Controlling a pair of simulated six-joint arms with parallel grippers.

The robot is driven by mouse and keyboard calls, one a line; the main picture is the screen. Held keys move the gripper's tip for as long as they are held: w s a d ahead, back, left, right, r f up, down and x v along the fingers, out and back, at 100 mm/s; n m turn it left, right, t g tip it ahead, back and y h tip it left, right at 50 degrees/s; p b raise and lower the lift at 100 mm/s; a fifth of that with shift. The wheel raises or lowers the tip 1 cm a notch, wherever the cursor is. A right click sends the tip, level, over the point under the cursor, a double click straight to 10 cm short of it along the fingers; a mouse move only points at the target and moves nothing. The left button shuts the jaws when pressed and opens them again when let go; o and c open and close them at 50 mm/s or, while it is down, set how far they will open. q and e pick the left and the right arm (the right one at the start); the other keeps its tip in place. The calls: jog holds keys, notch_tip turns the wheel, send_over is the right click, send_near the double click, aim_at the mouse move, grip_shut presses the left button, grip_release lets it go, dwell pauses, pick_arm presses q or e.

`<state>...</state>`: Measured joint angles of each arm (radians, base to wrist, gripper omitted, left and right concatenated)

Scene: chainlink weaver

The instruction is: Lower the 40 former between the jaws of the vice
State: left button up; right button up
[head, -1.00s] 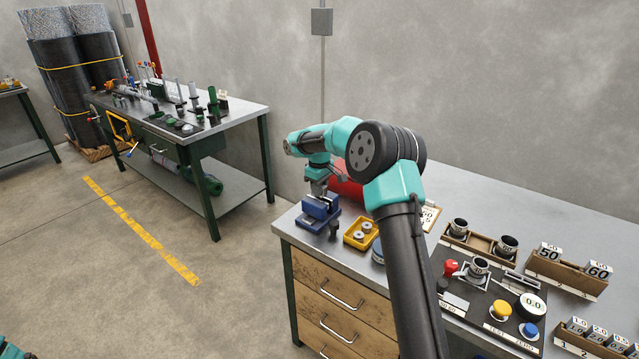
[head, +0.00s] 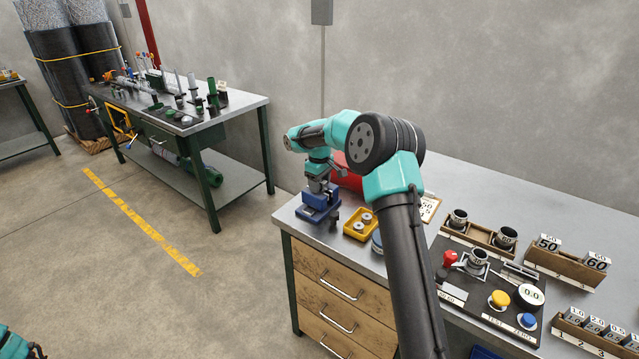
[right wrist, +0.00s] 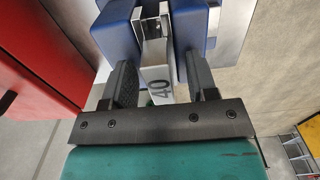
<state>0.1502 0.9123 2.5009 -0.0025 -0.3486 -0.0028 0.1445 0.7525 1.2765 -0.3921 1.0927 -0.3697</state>
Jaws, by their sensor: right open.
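The 40 former (right wrist: 158,80) is a pale grey bar with "40" on its end face. In the right wrist view it sits between the blue jaws of the vice (right wrist: 115,32). My right gripper (right wrist: 162,85) is open, with one finger on each side of the former and visible gaps to it. In the head view the blue vice (head: 316,213) stands at the left end of the near bench, with my right gripper (head: 319,187) pointing down over it. There the former cannot be made out. My left gripper is out of view.
A yellow tray (head: 361,224) with metal rings is just right of the vice. A red box (head: 346,176) stands close behind it and fills the left edge of the right wrist view. Further right are a test panel and wooden racks.

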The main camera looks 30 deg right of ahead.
notch_tip(320, 180, up, 18)
jog(key=shift+f, duration=0.25)
dwell(0.5)
dwell(0.7)
